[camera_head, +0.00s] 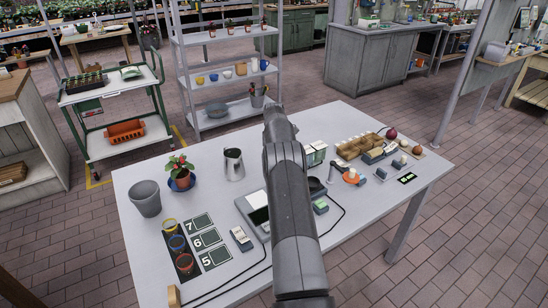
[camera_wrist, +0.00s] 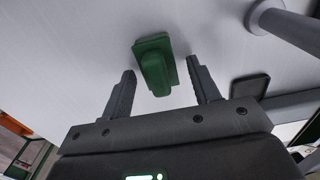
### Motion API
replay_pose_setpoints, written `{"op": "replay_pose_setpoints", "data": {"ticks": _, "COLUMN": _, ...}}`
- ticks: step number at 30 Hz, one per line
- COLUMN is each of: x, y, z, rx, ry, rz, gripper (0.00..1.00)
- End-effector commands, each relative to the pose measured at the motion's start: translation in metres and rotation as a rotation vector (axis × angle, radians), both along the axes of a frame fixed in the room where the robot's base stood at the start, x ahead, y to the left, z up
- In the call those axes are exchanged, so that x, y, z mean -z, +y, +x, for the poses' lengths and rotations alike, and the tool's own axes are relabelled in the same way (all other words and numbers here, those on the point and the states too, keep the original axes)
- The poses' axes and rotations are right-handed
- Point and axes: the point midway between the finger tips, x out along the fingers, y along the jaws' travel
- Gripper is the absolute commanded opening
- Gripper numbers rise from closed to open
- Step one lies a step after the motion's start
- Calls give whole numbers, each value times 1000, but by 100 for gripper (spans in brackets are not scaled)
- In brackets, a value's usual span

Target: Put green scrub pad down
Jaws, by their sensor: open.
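The green scrub pad (camera_wrist: 155,65) shows in the wrist view as a dark green block on or close above a pale surface; I cannot tell whether it touches that surface. My gripper (camera_wrist: 161,66) is open. Its two dark fingers stand on either side of the pad, with a visible gap on both sides. In the head view my arm crosses the middle of the grey table (camera_head: 140,270) and hides the gripper. A small green item (camera_head: 321,207) lies on the table just right of my arm; I cannot tell whether it is the pad.
A grey pot (camera_head: 145,198), a potted plant (camera_head: 181,170) and a metal pitcher (camera_head: 234,164) stand left of my arm. Cardboard trays (camera_head: 362,146) and small items crowd the right. A grey cylinder (camera_wrist: 285,22) shows in the wrist view.

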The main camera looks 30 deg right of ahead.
Motion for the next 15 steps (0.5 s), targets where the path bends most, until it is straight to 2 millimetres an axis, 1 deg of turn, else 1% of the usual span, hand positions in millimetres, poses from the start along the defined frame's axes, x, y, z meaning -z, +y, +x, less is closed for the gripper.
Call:
{"op": "replay_pose_setpoints", "data": {"ticks": 5, "x": 0, "y": 0, "z": 0, "rx": 0, "ry": 0, "rz": 0, "gripper": 56}}
{"op": "replay_pose_setpoints", "data": {"ticks": 8, "x": -4, "y": 0, "z": 0, "rx": 0, "ry": -1, "rz": 0, "gripper": 56}}
{"op": "replay_pose_setpoints", "data": {"ticks": 11, "x": -15, "y": 0, "z": 1, "rx": 0, "ry": -3, "rz": -1, "gripper": 56}}
{"op": "replay_pose_setpoints", "data": {"ticks": 15, "x": -43, "y": -1, "z": 1, "rx": 1, "ry": -4, "rz": -1, "gripper": 56}}
